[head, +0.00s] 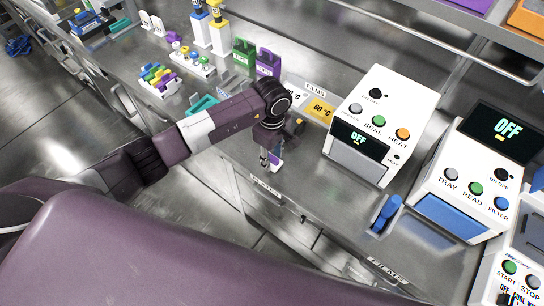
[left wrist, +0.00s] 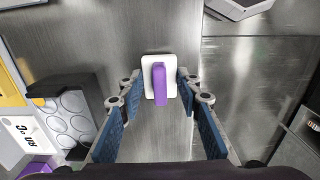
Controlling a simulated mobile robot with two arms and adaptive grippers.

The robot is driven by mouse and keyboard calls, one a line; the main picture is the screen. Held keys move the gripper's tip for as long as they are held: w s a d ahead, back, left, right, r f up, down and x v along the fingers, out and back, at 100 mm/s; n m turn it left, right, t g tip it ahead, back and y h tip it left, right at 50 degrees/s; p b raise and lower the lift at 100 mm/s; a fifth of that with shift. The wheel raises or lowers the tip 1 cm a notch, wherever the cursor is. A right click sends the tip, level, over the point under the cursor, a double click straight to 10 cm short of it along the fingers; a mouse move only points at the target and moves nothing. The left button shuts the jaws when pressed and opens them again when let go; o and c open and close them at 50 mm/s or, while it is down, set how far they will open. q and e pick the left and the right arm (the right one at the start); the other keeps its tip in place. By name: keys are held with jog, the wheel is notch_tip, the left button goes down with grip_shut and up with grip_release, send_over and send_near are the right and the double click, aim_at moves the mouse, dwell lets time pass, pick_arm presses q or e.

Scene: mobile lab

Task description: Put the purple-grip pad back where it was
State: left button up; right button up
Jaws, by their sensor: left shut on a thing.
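The purple-grip pad (left wrist: 147,88), a white rectangular plate with a purple grip (left wrist: 160,84), is between the fingertips of my left gripper (left wrist: 156,92) in the left wrist view. My left gripper (head: 270,160) is shut on it. In the head view the pad (head: 276,162) shows small beside the fingers, partly hidden by them, close to the bench's front edge. I cannot tell whether it touches the bench. My right gripper is in neither view.
A white sealer (head: 395,105) with its screen reading OFF stands right of my left gripper. A yellow 60 °C plate (head: 319,108) lies behind it. Green (head: 243,52) and purple (head: 268,62) holders stand farther back. A blue-handled item (head: 386,213) lies near the front edge, right.

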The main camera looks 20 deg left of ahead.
pick_arm(q)
jog(key=shift+f, duration=0.55)
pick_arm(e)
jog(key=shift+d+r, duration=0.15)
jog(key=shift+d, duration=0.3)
pick_arm(q)
jog(key=o, duration=1)
jog(key=shift+f, duration=0.1)
